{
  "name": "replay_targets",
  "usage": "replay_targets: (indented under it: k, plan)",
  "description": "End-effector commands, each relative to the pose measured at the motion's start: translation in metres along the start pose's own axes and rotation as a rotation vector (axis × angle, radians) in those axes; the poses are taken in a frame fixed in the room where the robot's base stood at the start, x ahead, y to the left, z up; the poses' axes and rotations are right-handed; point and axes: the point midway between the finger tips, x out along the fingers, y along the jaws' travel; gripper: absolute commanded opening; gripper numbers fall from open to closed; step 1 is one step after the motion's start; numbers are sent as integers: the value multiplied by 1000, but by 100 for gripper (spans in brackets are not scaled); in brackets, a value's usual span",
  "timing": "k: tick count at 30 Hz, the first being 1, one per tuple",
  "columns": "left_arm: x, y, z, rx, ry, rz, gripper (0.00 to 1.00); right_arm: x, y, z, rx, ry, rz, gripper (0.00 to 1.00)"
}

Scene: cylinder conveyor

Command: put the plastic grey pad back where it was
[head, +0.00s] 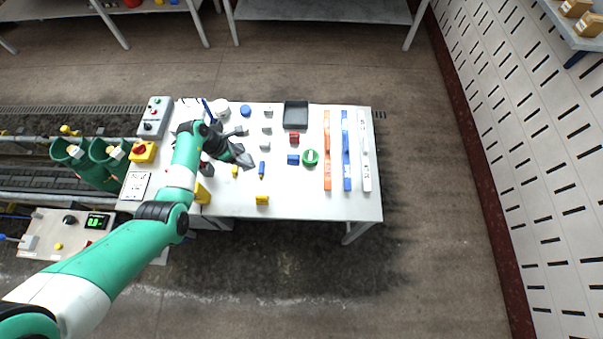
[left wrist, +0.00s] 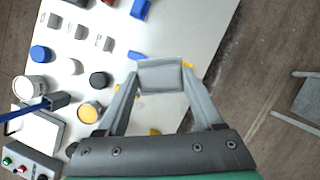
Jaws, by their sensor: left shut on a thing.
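The grey pad (left wrist: 160,75) is a small, squarish grey piece held between the fingertips of my left gripper (left wrist: 160,84). In the head view the left gripper (head: 244,158) hangs over the left-middle of the white table, and the grey pad (head: 245,161) shows small at its tip. The fingers are shut on the pad. Several small grey blocks (head: 267,128) stand in a column right of the gripper. The wrist view shows bare table under part of the pad, but its height above the table is hard to tell. My right gripper is not in view.
A dark tray (head: 295,124), a red block (head: 294,138), a blue block (head: 293,160) and a green ring (head: 310,157) lie to the right. Orange (head: 327,150), blue (head: 346,150) and white bars (head: 365,150) lie beyond.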

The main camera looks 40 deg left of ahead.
Motion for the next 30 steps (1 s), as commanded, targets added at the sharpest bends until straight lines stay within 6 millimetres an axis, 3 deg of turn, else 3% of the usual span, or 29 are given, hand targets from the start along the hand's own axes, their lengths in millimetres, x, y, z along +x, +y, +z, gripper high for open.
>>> replay_targets:
  k: [1,3,9,12,22,30]
  plan:
    - [32,-5,-13,42,-1,-17,0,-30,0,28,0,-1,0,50]
    - [50,-13,-22,114,-3,-47,0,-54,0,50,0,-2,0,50]
    - [87,-39,-45,327,-3,-133,0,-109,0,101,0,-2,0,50]
    - [94,-49,-53,402,-3,-163,0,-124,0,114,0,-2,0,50]
    - [95,-60,-52,464,-2,-190,0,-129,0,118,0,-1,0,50]
    - [148,-86,-8,466,-1,-194,0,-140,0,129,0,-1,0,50]
